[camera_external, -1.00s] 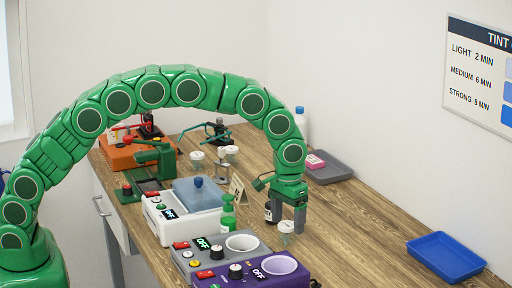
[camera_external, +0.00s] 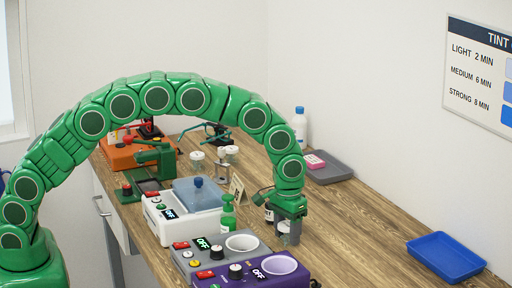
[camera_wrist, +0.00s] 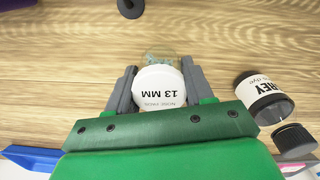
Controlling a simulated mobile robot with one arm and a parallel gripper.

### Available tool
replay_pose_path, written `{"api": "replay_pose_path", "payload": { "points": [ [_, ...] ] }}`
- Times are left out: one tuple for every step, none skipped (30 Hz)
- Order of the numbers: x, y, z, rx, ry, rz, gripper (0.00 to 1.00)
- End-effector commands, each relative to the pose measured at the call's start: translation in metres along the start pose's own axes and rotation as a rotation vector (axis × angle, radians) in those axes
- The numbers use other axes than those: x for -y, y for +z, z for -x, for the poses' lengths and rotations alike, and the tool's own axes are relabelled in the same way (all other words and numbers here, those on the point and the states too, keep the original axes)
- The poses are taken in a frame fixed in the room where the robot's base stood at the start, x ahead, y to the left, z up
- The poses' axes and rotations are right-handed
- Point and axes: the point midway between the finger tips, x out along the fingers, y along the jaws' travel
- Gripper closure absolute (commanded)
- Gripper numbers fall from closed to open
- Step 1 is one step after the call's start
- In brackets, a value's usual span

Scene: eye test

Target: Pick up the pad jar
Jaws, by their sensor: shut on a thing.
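The pad jar (camera_wrist: 160,88) is a small clear jar with a white lid reading "NOSE PADS 13 MM", upside down in the wrist view. My gripper (camera_wrist: 159,72) has one grey finger on each side of the lid and is shut on the jar. In the external view my gripper (camera_external: 288,236) is low at the table, right of the grey and purple heater units, and mostly hides the jar. I cannot tell whether the jar touches the table.
A dark bottle labelled "GREY" (camera_wrist: 262,95) with a black cap (camera_wrist: 294,140) stands close beside my gripper. A green bottle (camera_external: 228,212), grey unit (camera_external: 205,262) and purple unit (camera_external: 245,283) are to the left. The table toward the blue tray (camera_external: 445,257) is clear.

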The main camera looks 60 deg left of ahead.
Motion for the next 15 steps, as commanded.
{"api": "replay_pose_path", "payload": {
  "points": [
    [0.0, 0.0, 0.0, 0.0, 0.0, 0.0, 0.79],
    [0.0, 0.0, 0.0, 0.0, 0.0, 0.0, 0.79],
    [0.0, 0.0, 0.0, 0.0, 0.0, 0.0, 0.79],
    [0.0, 0.0, 0.0, 0.0, 0.0, 0.0, 0.79],
    [0.0, 0.0, 0.0, 0.0, 0.0, 0.0, 0.79],
    [0.0, 0.0, 0.001, 0.0, 0.0, 0.0, 0.79],
    [0.0, 0.0, 0.002, 0.0, 0.0, 0.0, 0.79],
    [0.0, 0.0, 0.003, -0.001, 0.0, 0.0, 0.79],
    [0.0, 0.0, 0.005, -0.001, 0.0, 0.0, 0.79],
    [0.0, -0.001, 0.008, -0.001, 0.001, 0.0, 0.79],
    [0.0, -0.001, 0.01, -0.001, 0.001, 0.0, 0.79],
    [0.0, -0.001, 0.014, -0.001, 0.001, 0.0, 0.79],
    [0.0, 0.0, 0.018, -0.001, 0.0, 0.0, 0.79],
    [0.0, 0.0, 0.022, 0.0, 0.0, 0.0, 0.79],
    [0.0, 0.0, 0.027, 0.0, 0.0, 0.0, 0.79]
  ]
}}
